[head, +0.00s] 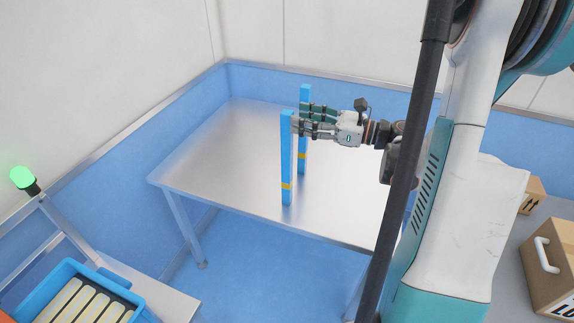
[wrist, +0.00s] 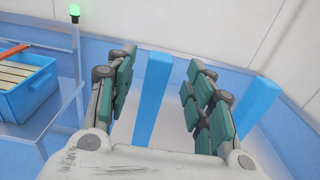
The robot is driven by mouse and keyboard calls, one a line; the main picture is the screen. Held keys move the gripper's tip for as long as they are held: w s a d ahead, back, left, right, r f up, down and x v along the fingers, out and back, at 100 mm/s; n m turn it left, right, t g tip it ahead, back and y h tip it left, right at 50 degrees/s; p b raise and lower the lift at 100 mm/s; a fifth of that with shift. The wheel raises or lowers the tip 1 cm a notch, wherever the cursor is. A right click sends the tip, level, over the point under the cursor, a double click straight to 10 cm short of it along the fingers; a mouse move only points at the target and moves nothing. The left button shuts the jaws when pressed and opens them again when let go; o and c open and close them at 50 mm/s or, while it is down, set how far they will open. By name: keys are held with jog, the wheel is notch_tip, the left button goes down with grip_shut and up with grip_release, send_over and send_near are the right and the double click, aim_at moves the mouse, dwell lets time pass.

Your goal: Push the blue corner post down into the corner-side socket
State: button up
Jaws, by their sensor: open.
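The other blue post (wrist: 257,98) is outside the right finger. I cannot tell whether the fingers touch a post. The sockets cannot be made out.
A blue crate (head: 35,283) with packed pale bars stands at the lower left, near a green lamp (head: 23,179). Cardboard boxes (head: 553,255) stand at the right. Low blue walls (head: 130,140) enclose the table's back and left. The table's left part is clear.

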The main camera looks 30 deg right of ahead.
aim_at(287, 112)
jog(key=b+x, duration=0.1)
jog(key=x, duration=0.4)
jog(key=shift+b, duration=0.4)
jog(key=shift+r, duration=0.1)
grip_shut()
